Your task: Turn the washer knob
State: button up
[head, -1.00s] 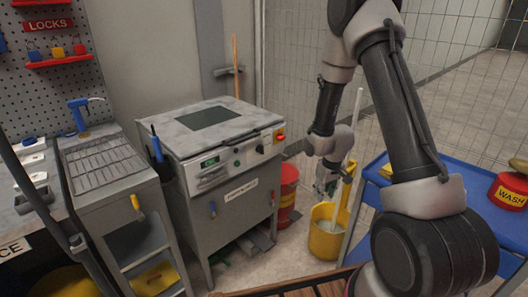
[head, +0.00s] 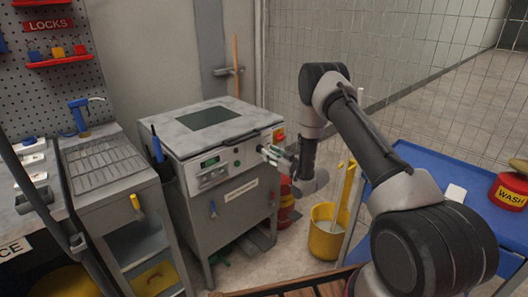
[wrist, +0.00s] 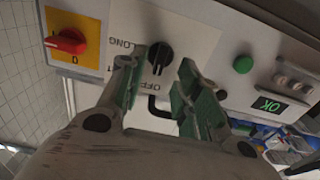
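The washer knob (wrist: 160,56) is a black dial on a pale panel marked LONG and OFF in the wrist view. My gripper (wrist: 158,74) is open, with its green fingertips on either side of the knob in the picture. I cannot tell whether they touch it. In the head view my gripper (head: 271,154) is at the right end of the front panel of the grey machine (head: 232,205) and hides the knob.
A red switch on a yellow plate (wrist: 68,42) lies left of the knob in the wrist view, a green button (wrist: 243,64) right. A green display (wrist: 270,104) reads OK. A yellow bucket (head: 326,240) and blue table (head: 440,165) stand right of the machine.

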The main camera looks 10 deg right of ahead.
jog(key=shift+x, duration=2.05)
grip_shut()
jog(key=shift+m, duration=0.4)
jog(key=shift+d+f+m, duration=0.1)
jog(key=shift+m, duration=1.9)
jog(key=shift+d+f+m, duration=0.1)
jog(key=shift+m, duration=1.9)
